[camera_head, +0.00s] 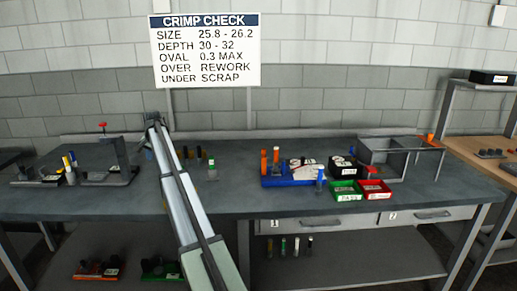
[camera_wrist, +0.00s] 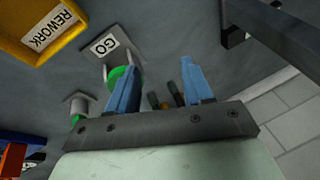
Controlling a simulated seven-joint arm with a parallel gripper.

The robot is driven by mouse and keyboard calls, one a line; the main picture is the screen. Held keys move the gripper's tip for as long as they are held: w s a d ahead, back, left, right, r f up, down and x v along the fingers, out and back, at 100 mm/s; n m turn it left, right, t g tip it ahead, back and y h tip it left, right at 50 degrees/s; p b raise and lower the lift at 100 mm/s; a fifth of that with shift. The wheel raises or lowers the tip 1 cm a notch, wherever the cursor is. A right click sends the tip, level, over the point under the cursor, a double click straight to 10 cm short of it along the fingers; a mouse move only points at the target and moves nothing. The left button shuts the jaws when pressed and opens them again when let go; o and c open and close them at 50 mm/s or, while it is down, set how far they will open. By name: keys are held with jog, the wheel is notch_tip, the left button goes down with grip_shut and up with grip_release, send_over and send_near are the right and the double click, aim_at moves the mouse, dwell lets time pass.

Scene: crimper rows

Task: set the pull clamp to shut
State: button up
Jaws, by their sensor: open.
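No part in view is labelled as the pull clamp, so I cannot tell for sure which it is. In the head view, a grey frame (camera_head: 388,157) with an orange-tipped part (camera_head: 430,138) stands at the right of the bench. A dark stand (camera_head: 119,158) with a red knob (camera_head: 103,125) is at the left. In the wrist view, my gripper (camera_wrist: 157,68) is open, its blue fingers apart. A green-ringed gauge (camera_wrist: 120,74) is beside the left finger, by the GO plate (camera_wrist: 105,45); contact is unclear. My arm hides the gripper in the head view.
A blue rack (camera_head: 290,181), a green bin (camera_head: 346,193) and a red bin (camera_head: 375,190) stand right of centre. The wrist view shows a yellow REWORK tray (camera_wrist: 75,22) and a dark bar (camera_wrist: 290,40). The bench front (camera_head: 235,200) is fairly clear.

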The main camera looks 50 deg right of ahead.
jog(key=s+d+r+m+g, duration=0.1)
jog(key=s+d+r+m, duration=0.2)
jog(key=d, duration=0.5)
jog(key=s+d+r, duration=0.2)
jog(key=s+d, duration=0.4)
jog(key=d, duration=0.2)
jog(key=s+d+r+m+g, duration=0.1)
jog(key=s+d+r+m, duration=0.2)
jog(key=d, duration=0.4)
notch_tip(320, 180, up, 6)
jog(key=m+g, duration=0.2)
jog(key=m, duration=0.1)
send_over(265, 161)
jog(key=w, duration=0.1)
jog(key=shift+y, duration=0.4)
jog(key=f, duration=0.9)
jog(key=d+f, duration=0.1)
jog(key=f, duration=0.3)
jog(key=shift+w+f, duration=0.25)
jog(key=shift+w, duration=0.15)
grip_shut()
jog(key=shift+d, duration=0.15)
